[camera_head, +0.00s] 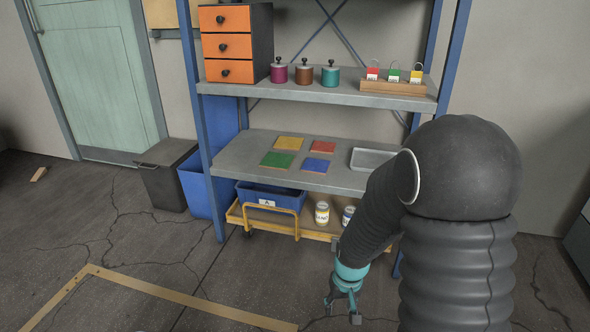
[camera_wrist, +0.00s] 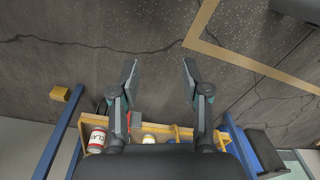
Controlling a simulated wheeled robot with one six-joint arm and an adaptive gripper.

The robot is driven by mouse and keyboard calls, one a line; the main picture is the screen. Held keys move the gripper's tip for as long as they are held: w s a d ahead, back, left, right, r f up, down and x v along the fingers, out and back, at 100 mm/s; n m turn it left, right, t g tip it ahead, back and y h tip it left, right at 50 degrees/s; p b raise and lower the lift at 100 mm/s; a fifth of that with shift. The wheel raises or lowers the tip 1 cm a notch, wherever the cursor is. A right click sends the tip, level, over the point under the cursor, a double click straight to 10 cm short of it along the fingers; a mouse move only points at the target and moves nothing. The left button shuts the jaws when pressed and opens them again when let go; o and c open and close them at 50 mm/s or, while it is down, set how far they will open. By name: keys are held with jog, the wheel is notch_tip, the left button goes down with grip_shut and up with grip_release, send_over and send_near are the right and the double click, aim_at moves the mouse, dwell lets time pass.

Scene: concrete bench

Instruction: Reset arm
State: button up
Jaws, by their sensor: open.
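My gripper (camera_head: 343,304) hangs low in front of the shelf unit, at the end of my dark ribbed arm, pointing down toward the floor. In the wrist view my gripper (camera_wrist: 158,72) shows its two fingers spread apart with only cracked floor between them. It is open and holds nothing. My arm covers the right part of the lower shelf and the cart.
The shelf unit bears an upper shelf (camera_head: 310,92) with orange drawers (camera_head: 228,45) and jars, and a middle shelf (camera_head: 238,158) with coloured squares and a grey tray (camera_head: 372,160). A yellow cart (camera_head: 284,223) holds a blue bin (camera_head: 254,194) and jars. Floor at left is mostly clear.

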jog(key=s+d+r+t+p, duration=0.1)
jog(key=s+r, duration=0.4)
jog(key=r, duration=0.6)
jog(key=s+d+r+m+t+p, duration=0.1)
jog(key=s+d+r+t+p, duration=0.1)
jog(key=s+r, duration=0.4)
jog(key=s+d+r+t+p, duration=0.1)
jog(key=s+r, duration=0.5)
jog(key=r, duration=1)
jog(key=shift+d+r+t+h+p, duration=0.15)
jog(key=shift+r+t+h+p, duration=0.25)
jog(key=shift+p, duration=0.55)
jog(key=shift+s+f, duration=0.1)
jog(key=shift+f, duration=0.05)
